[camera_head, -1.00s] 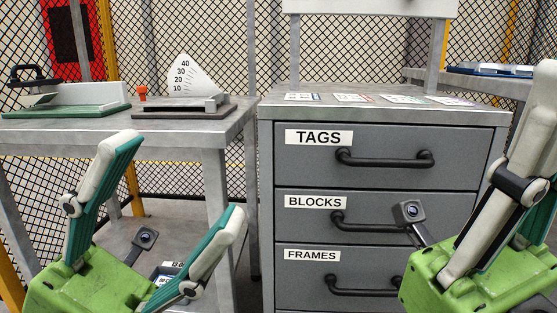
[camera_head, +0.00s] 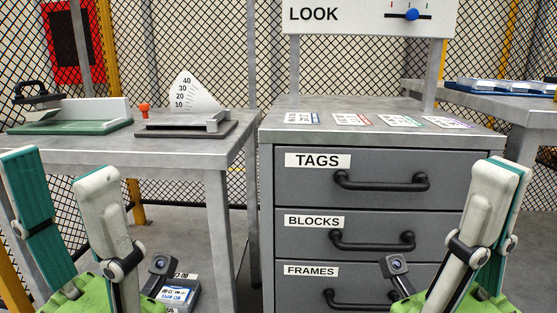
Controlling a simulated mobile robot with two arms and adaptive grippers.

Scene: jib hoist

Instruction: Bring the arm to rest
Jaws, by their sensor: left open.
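My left gripper (camera_head: 58,168) is at the lower left of the head view, in front of the left table. Its two fingers point up with a gap between them, and nothing is held there. My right gripper (camera_head: 502,167) is at the lower right, in front of the right part of the drawer cabinet (camera_head: 368,215). Its fingers also point up, but one largely covers the other, so their gap is hard to judge. I see nothing held in it. Both arms behind the grippers are out of frame.
The left table (camera_head: 190,160) carries a green-based fixture (camera_head: 75,118) and an angle gauge (camera_head: 187,110). The cabinet has drawers marked TAGS, BLOCKS and FRAMES, with cards on top. A LOOK sign (camera_head: 372,15) stands above. A right table (camera_head: 525,108) holds a blue tray (camera_head: 500,92).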

